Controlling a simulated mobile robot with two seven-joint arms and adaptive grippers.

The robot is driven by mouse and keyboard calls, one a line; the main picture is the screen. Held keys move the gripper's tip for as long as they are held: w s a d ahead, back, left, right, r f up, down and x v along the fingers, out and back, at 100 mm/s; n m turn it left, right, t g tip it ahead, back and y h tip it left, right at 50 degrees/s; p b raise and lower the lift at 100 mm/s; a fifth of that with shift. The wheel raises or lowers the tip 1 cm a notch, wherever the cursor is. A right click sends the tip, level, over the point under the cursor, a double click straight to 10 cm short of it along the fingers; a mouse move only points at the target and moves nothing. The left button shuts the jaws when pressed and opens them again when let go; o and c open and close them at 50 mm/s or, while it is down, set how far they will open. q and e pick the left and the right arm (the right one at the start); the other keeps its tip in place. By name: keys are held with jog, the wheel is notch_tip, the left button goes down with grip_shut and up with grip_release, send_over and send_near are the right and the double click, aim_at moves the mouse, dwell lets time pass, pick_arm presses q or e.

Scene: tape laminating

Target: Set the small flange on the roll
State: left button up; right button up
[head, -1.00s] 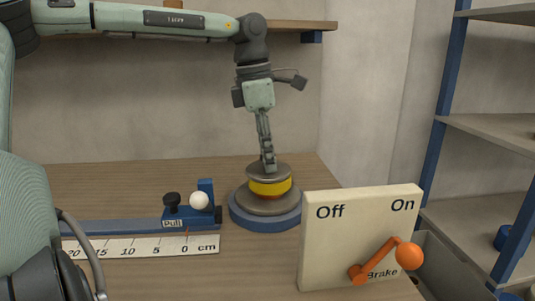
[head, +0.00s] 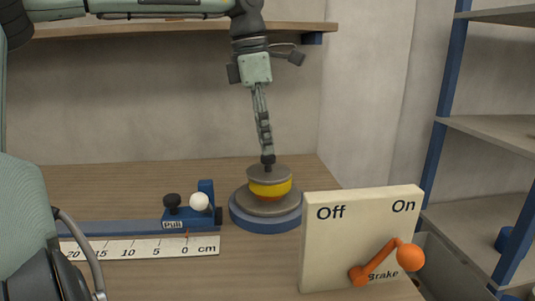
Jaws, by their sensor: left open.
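The small flange (head: 270,174) is a grey-brown disc lying flat on top of the yellow roll (head: 270,188). The roll sits on a wider grey disc on a round blue base (head: 265,218) on the table. A dark knob stands up at the flange's centre, just under the fingertips. My left gripper (head: 267,156) points down from above, directly over the flange, and is open. Its fingers are seen edge-on, so the gap between them is hidden. My right gripper is not in view.
The brake panel (head: 340,232), marked Off and On, stands front right with its orange lever (head: 388,260) toward On. A blue pull slide (head: 190,215) and a centimetre scale (head: 140,248) lie left of the base. A shelf rack (head: 490,125) stands at right.

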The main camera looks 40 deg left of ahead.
aim_at(259, 171)
pick_arm(q)
notch_tip(259, 171, up, 8)
jog(key=s, duration=0.1)
jog(key=shift+a+f, duration=0.25)
jog(key=shift+a, duration=0.15)
